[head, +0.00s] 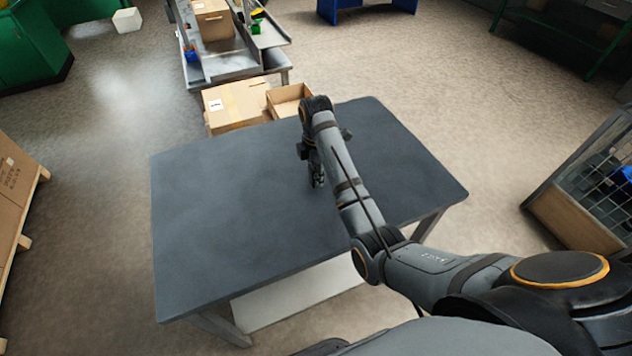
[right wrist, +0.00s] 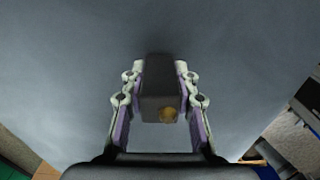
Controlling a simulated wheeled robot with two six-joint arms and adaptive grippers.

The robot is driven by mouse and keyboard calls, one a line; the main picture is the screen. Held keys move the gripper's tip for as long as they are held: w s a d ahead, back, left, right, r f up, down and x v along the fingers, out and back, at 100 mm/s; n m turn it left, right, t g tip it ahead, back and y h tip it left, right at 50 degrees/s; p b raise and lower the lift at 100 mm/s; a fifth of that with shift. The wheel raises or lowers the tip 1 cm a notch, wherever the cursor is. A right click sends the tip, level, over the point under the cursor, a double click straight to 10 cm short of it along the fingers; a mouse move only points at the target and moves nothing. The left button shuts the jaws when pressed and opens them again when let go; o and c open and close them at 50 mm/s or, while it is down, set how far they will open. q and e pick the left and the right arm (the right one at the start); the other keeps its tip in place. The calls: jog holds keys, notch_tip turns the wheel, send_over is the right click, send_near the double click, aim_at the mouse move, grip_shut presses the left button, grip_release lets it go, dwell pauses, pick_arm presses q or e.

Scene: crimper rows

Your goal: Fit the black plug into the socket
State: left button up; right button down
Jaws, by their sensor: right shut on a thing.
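The black plug (right wrist: 160,88) shows in the right wrist view as a dark block with a round brass-coloured spot on its near end. My right gripper (right wrist: 159,74) is shut on it, one finger on each side. In the head view my right gripper (head: 317,180) points down over the middle of the dark grey table (head: 215,215). The arm largely hides the gripper there, and I cannot make out the plug. I cannot tell whether the plug touches the table top. No socket can be made out in either view. My left gripper is not in view.
The visible table top is bare to the left and right of my right arm. Cardboard boxes (head: 236,104) stand just beyond the table's far edge. A grey workbench (head: 235,65) stands behind them. A wire-mesh cage (head: 598,185) stands at the right.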

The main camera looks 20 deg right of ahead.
jog(key=shift+s, duration=0.1)
jog(key=c, duration=1)
grip_release()
jog(key=shift+r, duration=0.15)
notch_tip(320, 180, up, 11)
jog(key=p, duration=0.9)
jog(key=shift+r+p, duration=0.15)
jog(key=shift+p, duration=0.2)
jog(key=shift+r+p, duration=0.4)
jog(key=shift+o, duration=0.4)
